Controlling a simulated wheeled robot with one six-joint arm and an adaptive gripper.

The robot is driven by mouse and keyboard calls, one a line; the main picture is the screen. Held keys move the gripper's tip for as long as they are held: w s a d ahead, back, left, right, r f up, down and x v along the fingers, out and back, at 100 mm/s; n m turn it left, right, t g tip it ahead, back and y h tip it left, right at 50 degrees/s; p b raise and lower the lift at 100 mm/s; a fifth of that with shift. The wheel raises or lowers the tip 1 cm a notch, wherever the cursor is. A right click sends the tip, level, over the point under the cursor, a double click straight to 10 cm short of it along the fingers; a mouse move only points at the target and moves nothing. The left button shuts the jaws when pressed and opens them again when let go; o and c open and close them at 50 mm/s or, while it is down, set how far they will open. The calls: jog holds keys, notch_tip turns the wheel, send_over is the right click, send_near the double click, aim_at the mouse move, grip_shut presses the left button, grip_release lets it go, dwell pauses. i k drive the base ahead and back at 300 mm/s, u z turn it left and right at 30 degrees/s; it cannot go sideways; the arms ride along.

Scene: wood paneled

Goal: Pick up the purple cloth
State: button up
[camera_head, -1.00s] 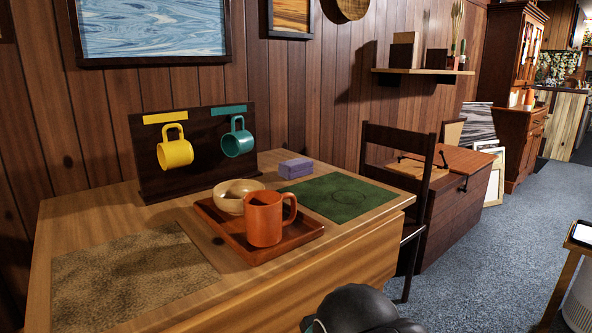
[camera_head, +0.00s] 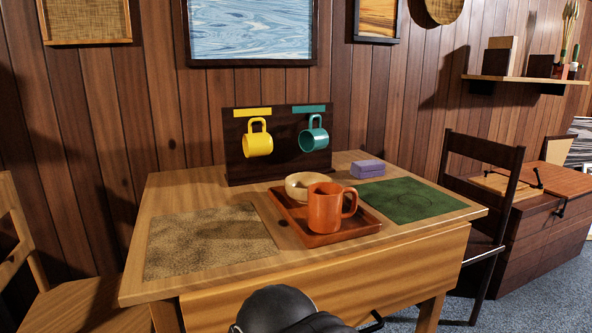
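The purple cloth (camera_head: 368,168) is a small folded block. It lies on the wooden table (camera_head: 190,186) at the back right, by the far edge of the green mat (camera_head: 408,200). It is to the right of the wooden bowl and behind the tray. My gripper's fingertips do not show. Only a dark rounded part of my arm is at the bottom centre, in front of the table and well short of the cloth.
A red-brown tray (camera_head: 345,236) holds an orange mug (camera_head: 325,208) and a wooden bowl (camera_head: 300,180). A dark rack (camera_head: 285,148) with yellow (camera_head: 258,143) and teal (camera_head: 313,138) mugs stands behind. Chairs flank the table at left (camera_head: 35,250) and right (camera_head: 500,195).

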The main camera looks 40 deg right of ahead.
aim_at(370, 168)
jog(key=u, duration=0.75)
jog(key=k, duration=0.85)
jog(key=z, duration=1.9)
jog(key=i, duration=0.35)
jog(key=u, duration=0.1)
